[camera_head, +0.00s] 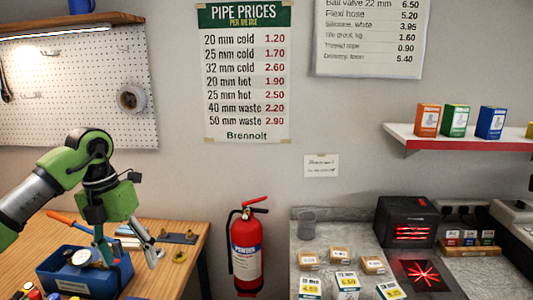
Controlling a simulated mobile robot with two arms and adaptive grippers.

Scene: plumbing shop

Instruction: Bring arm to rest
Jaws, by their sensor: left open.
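My left arm, green and grey, comes in from the left in the head view. My left gripper (128,252) points down above the wooden workbench (185,279). Its fingers are spread apart with nothing seen between them. It is close to the right side of a blue toolbox (60,281), partly in front of it. I cannot tell whether it touches the box. My right gripper is not in view.
A red fire extinguisher (246,247) stands between the workbench and the grey counter (297,250). The counter holds small boxes, price cards and a black scanner (406,222). A shelf (450,141) with coloured boxes is at right. A pegboard (60,100) hangs behind my left arm.

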